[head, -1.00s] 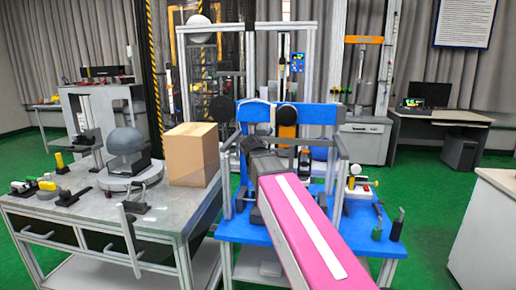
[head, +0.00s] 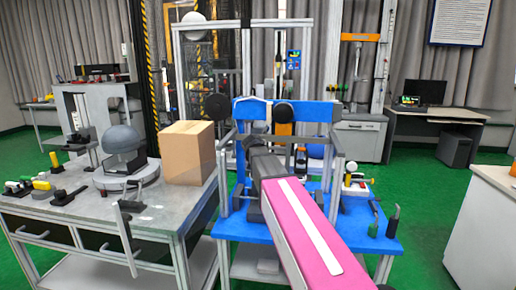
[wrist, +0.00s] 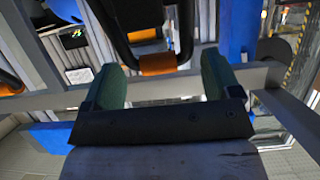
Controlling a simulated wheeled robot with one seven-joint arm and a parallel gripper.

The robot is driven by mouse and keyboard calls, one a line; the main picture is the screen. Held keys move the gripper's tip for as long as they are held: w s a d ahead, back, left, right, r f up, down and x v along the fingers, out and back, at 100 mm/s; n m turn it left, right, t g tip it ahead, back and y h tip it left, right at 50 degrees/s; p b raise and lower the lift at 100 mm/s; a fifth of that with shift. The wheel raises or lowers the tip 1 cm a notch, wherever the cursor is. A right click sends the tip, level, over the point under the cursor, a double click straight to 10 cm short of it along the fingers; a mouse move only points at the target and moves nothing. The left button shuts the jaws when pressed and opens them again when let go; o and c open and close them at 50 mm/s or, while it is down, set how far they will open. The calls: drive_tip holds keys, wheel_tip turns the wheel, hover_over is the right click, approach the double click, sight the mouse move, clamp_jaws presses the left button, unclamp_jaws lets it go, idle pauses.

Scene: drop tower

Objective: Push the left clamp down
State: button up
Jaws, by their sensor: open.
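The blue test stand (head: 258,232) stands ahead in the head view, with a blue upright back plate. Grey lever-like arms stand at its left (head: 226,140) and right (head: 338,148) sides; I cannot tell surely which part is the left clamp. My pink and grey arm reaches over the stand, and its dark end is in front of the back plate. In the wrist view my gripper (wrist: 160,82) is open with two green fingers apart. A black frame with an orange bar (wrist: 158,64) shows beyond and between the fingertips; contact cannot be told.
A grey table (head: 150,215) at the left holds a cardboard box (head: 188,152), a grey dome (head: 122,140) and small tools. Small tools stand at the stand's right edge. Green floor is free at the right.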

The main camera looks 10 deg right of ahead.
drive_tip(key=c, duration=1.1)
